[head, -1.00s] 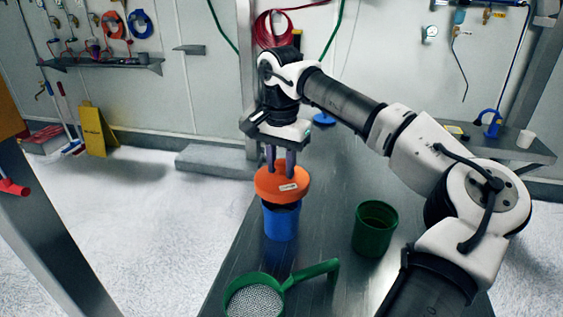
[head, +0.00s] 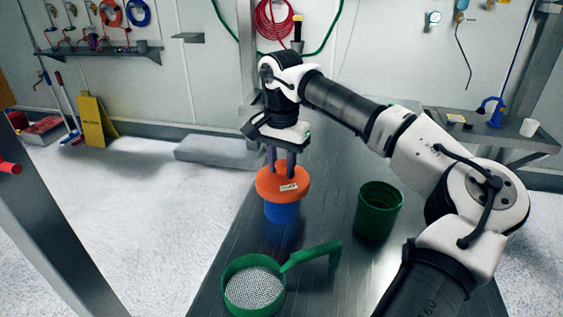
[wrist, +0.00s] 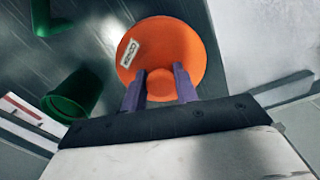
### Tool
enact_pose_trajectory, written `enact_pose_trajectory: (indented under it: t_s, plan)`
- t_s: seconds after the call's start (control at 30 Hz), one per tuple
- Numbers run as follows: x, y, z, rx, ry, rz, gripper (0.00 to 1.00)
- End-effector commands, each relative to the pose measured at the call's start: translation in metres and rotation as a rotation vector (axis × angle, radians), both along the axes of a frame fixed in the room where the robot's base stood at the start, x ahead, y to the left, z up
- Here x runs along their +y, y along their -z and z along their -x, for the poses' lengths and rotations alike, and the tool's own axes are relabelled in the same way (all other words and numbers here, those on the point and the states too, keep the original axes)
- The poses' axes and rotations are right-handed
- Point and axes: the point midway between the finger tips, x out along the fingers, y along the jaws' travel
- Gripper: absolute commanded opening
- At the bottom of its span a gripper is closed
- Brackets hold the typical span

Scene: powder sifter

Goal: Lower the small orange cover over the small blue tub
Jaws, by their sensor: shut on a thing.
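The small orange cover (head: 272,184) is level above the small blue tub (head: 283,212), which stands upright on the metal table. The cover hides the tub's rim, so I cannot tell if it is fully seated. My gripper (head: 283,170) points down from above and is shut on the cover's knob. In the wrist view the orange cover (wrist: 190,45) with its white label fills the space ahead of the fingers (wrist: 160,88), and the tub is hidden beneath it.
A green tub (head: 379,212) stands open to the right of the blue tub. A green sifter (head: 253,287) with a mesh lies in front, its handle reaching right. The metal table (head: 325,215) is bare between them. A wall shelf (head: 515,136) is at the right.

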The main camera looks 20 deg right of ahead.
Motion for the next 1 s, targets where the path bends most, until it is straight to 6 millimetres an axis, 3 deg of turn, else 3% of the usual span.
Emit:
enact_pose_trajectory:
  t_s: [0.03,0.07,0.27,0.53,0.67,1.0]
  plan:
    - [0.000,0.000,0.000,0.000,0.000,0.000,0.00]
    - [0.000,0.000,0.000,0.000,0.000,0.000,0.31]
    - [0.000,0.000,0.000,0.000,0.000,0.000,0.55]
    - [0.000,-0.001,0.000,0.000,0.000,0.000,0.55]
    - [0.000,-0.011,-0.001,-0.001,-0.001,0.000,0.55]
    - [0.001,-0.084,-0.001,-0.004,0.000,0.000,0.55]
